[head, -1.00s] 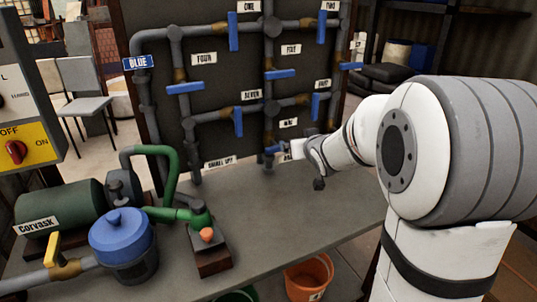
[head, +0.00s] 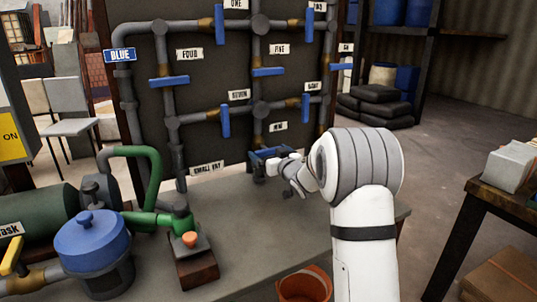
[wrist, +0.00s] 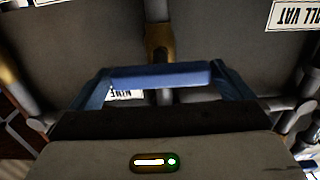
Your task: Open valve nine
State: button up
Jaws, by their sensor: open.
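The label for valve nine (head: 279,127) is on the dark pipe board, and it shows upside down in the wrist view (wrist: 125,93). Its blue handle (head: 266,153) sits just below, crosswise to the vertical pipe, partly hidden by my gripper. In the wrist view the blue handle bar (wrist: 160,76) runs across the picture. My gripper (head: 272,163) is open at the handle. In the wrist view its two fingers stand at either end of the bar; whether they touch it I cannot tell.
Other blue-handled valves, such as valve seven (head: 225,121) and valve eight (head: 306,107), are close above. An orange bucket (head: 305,284) is below. The bench (head: 245,225) before the board is clear.

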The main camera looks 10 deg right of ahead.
jog(key=shift+w+a, duration=0.2)
jog(key=shift+w, duration=0.4)
jog(key=c, duration=0.7)
